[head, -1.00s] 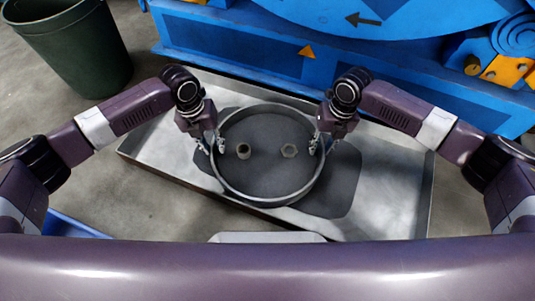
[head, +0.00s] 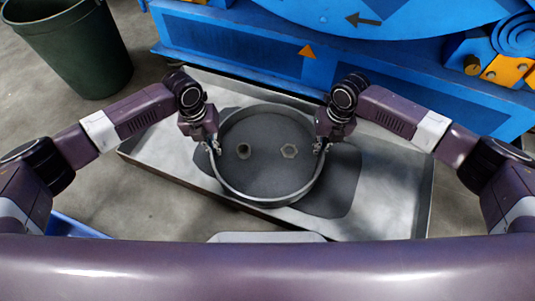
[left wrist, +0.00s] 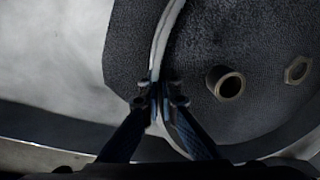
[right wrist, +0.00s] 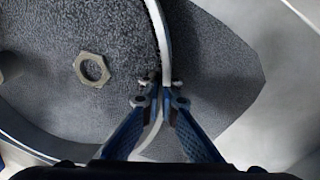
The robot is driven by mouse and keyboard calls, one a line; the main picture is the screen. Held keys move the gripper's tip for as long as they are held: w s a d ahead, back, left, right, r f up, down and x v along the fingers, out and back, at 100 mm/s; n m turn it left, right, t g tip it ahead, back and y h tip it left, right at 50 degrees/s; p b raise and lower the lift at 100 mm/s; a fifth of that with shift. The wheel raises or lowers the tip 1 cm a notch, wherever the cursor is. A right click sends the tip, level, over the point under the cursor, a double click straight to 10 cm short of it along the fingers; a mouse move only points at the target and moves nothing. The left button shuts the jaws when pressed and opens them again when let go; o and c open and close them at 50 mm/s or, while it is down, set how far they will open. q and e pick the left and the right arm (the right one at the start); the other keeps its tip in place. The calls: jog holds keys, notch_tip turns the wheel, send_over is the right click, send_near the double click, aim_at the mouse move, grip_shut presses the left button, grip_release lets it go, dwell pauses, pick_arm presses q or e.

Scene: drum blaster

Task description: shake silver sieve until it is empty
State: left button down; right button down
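The silver sieve (head: 266,190) is a round metal ring with a dark mesh floor, over the grey metal tray. A short tube-like metal piece (head: 243,151) and a hex nut (head: 289,151) lie in it; the left wrist view shows both, and the nut shows in the right wrist view (right wrist: 92,69). My left gripper (left wrist: 160,98) is shut on the sieve's left rim. My right gripper (right wrist: 160,98) is shut on its right rim. Whether the sieve touches the tray below is hard to tell.
The metal tray (head: 395,190) with a dark patch (head: 340,180) lies under the sieve, with bare room at right. A blue machine (head: 240,45) stands behind it. A dark green bin (head: 75,50) stands at the upper left. Part of a blue container (head: 70,228) shows at lower left.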

pick_arm(q)
jog(key=shift+r, duration=0.2)
pick_arm(e)
jog(key=shift+r, duration=0.2)
